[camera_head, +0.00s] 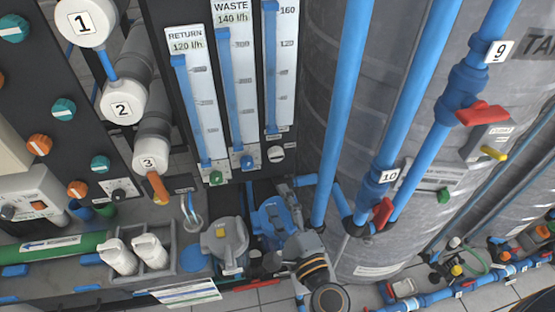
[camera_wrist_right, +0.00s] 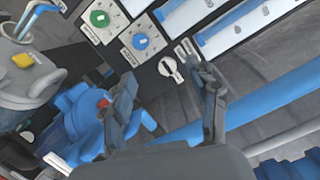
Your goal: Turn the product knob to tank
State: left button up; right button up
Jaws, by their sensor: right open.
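A small white knob (camera_head: 277,153) sits on the black panel under the rightmost flow meter. I take it as the product knob, though its label is too small to read. It also shows in the right wrist view (camera_wrist_right: 168,66), with a pale lever on a dark plate. My right gripper (camera_head: 290,205) reaches up from below, under this knob in the head view. In the right wrist view my gripper (camera_wrist_right: 163,85) has its two fingers spread. The knob appears between and just beyond the fingertips, and I see no contact. My left gripper is not in view.
A green knob (camera_head: 216,177) and a blue knob (camera_head: 248,161) sit left of the white knob. A blue pump (camera_head: 275,215) is close to my gripper's left. Blue pipes (camera_head: 345,110) and a grey tank (camera_head: 310,80) stand at the right.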

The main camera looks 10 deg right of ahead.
aim_at(277, 158)
jog(key=w+d+m+h+p, duration=0.1)
jog(key=w, duration=0.3)
jog(key=w+d+f+m+h+p, duration=0.1)
jog(key=w+m, duration=0.1)
jog(key=w, duration=0.3)
jog(key=w+d+m+h+p, duration=0.1)
jog(key=w+m, duration=0.1)
jog(key=w, duration=0.3)
jog(key=shift+w+f, duration=0.15)
jog(key=shift+f, duration=0.1)
jog(key=c, duration=1.2)
